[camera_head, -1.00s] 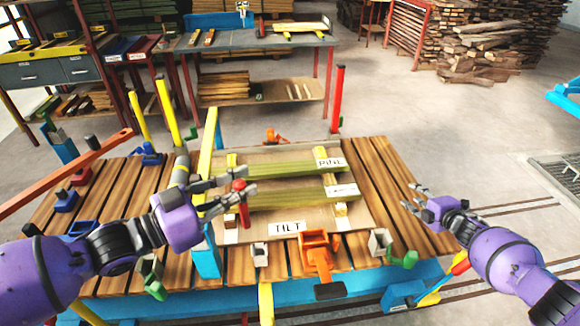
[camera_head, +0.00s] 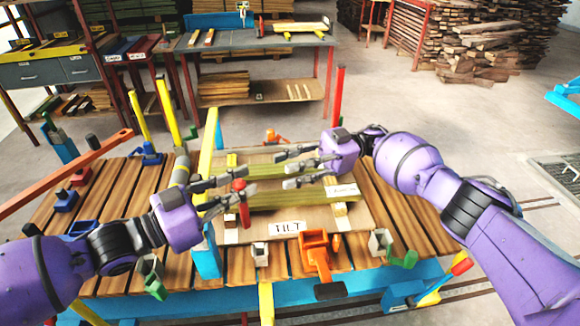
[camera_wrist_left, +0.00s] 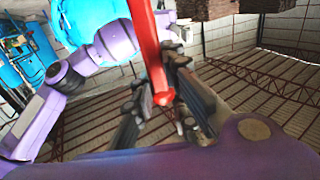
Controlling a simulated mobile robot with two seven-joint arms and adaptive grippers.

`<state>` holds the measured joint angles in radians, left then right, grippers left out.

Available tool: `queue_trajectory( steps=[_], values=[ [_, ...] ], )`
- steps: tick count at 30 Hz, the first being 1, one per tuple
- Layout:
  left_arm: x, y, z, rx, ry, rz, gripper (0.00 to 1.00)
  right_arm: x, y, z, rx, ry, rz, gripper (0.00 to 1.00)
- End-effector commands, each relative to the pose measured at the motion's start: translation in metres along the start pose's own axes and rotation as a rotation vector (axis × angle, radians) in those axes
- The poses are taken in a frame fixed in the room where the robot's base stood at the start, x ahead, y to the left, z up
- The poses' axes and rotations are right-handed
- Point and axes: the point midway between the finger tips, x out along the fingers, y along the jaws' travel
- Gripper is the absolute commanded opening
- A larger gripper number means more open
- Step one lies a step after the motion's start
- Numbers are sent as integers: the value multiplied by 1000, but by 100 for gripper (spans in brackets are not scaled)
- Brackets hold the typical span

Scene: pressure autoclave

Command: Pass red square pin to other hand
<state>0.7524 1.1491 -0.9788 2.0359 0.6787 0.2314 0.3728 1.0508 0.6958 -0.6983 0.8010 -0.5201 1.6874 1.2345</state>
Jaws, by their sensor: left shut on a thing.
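The red square pin (camera_head: 241,205) stands roughly upright, held between the fingers of my left gripper (camera_head: 246,193) over the left part of the board. In the left wrist view, the red pin (camera_wrist_left: 150,50) runs down from the top edge, with its end between the dark fingers of my left gripper (camera_wrist_left: 163,100). My right gripper (camera_head: 282,168) comes in from the right with its fingers spread, pointing left toward the pin. It is empty, and a gap shows between its fingertips and the pin.
Below the hands is a wooden slatted table (camera_head: 400,215) with a board labelled TILT (camera_head: 288,227) carrying greenish wood strips (camera_head: 300,200). A yellow post (camera_head: 207,130) and a red post (camera_head: 337,95) rise at the back. An orange holder (camera_head: 317,250) is at the front edge.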

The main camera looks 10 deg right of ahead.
Motion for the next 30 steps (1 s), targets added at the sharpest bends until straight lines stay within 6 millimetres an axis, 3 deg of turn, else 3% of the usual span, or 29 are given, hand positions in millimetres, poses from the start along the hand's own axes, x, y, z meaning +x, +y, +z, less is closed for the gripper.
queue_trajectory(
  steps=[4, 11, 24, 30],
  values=[
    [0, 0, 0, 0, 1, 0, 0, 12, -15, -14, 112, -10, -139, 36],
    [0, 0, 0, 0, 1, 0, 0, 28, -24, -17, 154, -17, -187, 36],
    [0, 0, 0, 0, 1, 0, 0, 106, -38, -18, 150, -15, -183, 36],
    [0, 0, 0, 0, 1, 0, 0, 127, -41, -17, 150, -16, -181, 36]
  ],
)
